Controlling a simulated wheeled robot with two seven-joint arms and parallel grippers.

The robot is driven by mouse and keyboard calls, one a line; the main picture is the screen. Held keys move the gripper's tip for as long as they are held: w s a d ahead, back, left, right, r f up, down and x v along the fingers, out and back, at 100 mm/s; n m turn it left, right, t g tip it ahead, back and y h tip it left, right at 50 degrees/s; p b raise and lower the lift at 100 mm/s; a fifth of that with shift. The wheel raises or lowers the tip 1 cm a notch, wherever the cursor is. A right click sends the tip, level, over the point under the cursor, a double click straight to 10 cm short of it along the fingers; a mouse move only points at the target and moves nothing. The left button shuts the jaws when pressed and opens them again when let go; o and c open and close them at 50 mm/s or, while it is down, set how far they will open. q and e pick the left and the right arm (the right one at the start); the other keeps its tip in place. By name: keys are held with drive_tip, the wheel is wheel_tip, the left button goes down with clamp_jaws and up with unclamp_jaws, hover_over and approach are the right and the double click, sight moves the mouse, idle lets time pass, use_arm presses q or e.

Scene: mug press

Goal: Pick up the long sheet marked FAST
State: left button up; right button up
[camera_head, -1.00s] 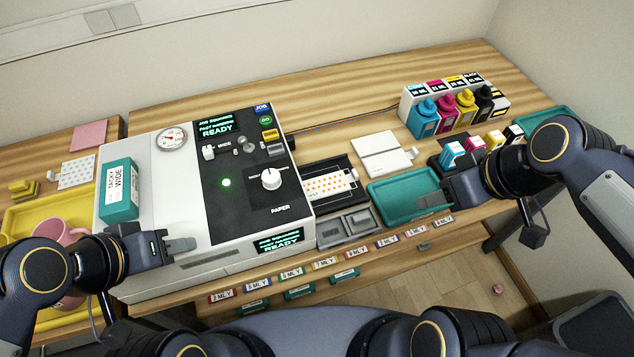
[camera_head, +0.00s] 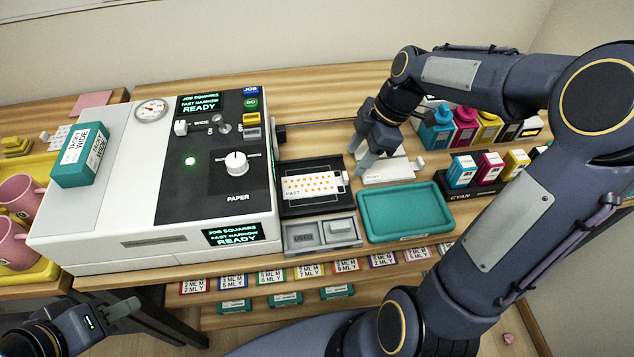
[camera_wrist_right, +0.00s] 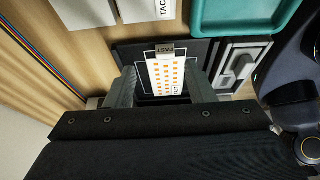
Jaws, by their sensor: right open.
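The long white sheet with orange squares, marked FAST (camera_head: 312,186), lies on a black tray (camera_head: 293,206) right of the press. In the right wrist view the sheet (camera_wrist_right: 163,78) shows between the two fingers of my right gripper (camera_wrist_right: 163,92), with its FAST end pointing up the picture. My right gripper (camera_head: 368,162) is open and empty, above and to the right of the sheet in the head view. My left gripper (camera_head: 124,310) is low at the left, in front of the press and away from the sheet; its jaw gap is unclear.
The white press (camera_head: 105,185) stands left of the tray. A grey two-part holder (camera_head: 322,248) lies in front, and an empty teal tray (camera_head: 443,212) to the right. White pads (camera_head: 385,177) lie beneath my right gripper. Ink bottles (camera_head: 464,127) and cartridges (camera_head: 490,166) stand further right.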

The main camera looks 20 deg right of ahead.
sight(346, 175)
drive_tip(key=x, duration=0.5)
drive_tip(key=shift+s+a, duration=0.2)
drive_tip(key=shift+s, duration=0.1)
drive_tip(key=shift+c, duration=0.4)
clamp_jaws()
